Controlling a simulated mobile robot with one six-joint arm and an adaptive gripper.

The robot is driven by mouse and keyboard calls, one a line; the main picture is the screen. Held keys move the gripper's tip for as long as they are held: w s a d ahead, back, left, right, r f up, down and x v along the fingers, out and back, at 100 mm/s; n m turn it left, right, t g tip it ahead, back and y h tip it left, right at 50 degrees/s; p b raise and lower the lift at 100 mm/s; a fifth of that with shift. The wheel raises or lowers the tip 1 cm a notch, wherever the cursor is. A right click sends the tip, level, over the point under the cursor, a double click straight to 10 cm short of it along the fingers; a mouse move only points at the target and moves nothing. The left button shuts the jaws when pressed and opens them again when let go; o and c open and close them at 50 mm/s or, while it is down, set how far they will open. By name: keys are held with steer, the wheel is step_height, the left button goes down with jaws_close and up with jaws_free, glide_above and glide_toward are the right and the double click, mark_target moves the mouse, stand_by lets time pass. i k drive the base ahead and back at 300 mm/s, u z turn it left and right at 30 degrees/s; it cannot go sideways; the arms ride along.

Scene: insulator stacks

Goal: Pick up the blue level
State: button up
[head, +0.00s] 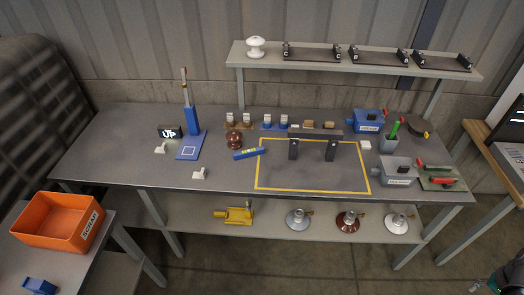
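The blue level (248,153) lies on the grey workbench (120,172), left of the middle. It is a short blue bar with a yellow-green patch at its centre, slightly tilted in the picture. Its right end is close to the upper left corner of the yellow outlined rectangle. Nothing covers it. My gripper is not recognisable in the head view; only a dark part is cut off at the lower right corner, and I cannot tell what it is.
A brown insulator (234,139) stands just behind and left of the level. A dark bridge-shaped stand (315,137) is to the right. A blue post on a base (192,122) is to the left. An orange bin (58,220) sits at lower left. Bench room in front of the level is clear.

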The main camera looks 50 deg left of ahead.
mark_target(250, 152)
steer(key=z, duration=0.25)
steer(key=k, duration=1.05)
steer(key=u, duration=1.7)
steer(key=i, duration=0.25)
steer(key=u, duration=0.2)
